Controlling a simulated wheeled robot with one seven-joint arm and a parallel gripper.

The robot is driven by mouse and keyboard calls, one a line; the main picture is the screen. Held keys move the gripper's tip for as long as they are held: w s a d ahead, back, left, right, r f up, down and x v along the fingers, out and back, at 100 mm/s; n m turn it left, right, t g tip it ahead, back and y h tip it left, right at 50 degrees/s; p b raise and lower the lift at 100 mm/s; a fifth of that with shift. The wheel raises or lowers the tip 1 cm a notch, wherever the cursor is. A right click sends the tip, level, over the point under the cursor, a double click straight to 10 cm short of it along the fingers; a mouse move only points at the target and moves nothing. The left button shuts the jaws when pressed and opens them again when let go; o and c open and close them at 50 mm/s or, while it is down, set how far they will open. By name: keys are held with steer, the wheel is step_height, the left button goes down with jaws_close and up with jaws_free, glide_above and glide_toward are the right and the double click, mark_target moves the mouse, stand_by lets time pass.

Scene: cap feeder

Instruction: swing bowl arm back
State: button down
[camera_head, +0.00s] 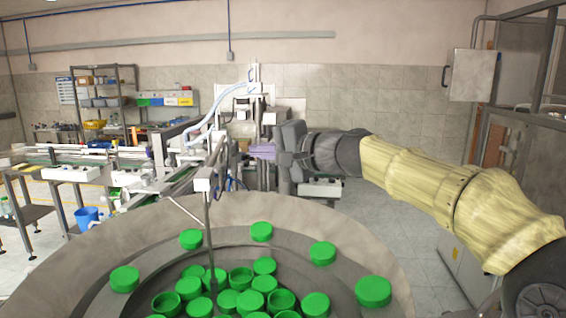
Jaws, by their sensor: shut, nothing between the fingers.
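The large round feeder bowl (60,270) fills the lower part of the view, with green caps (227,300) heaped in its middle and several spaced along its ledge. My gripper (262,152) is beyond the bowl, right of the block, pointing left. Its purple-grey fingers are together with nothing seen between them. It looks apart from the rod arm, though the depth between them is hard to judge.
A conveyor line (90,165) with machinery runs behind the bowl to the left. A blue bucket (88,217) stands beside it. Shelving (105,95) is at the back left. A grey wall cabinet (472,75) hangs at the right.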

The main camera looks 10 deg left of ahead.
steer(key=b+v, duration=0.2)
steer(key=v, duration=0.3)
steer(key=shift+s+d, duration=0.2)
steer(key=shift+d, duration=0.1)
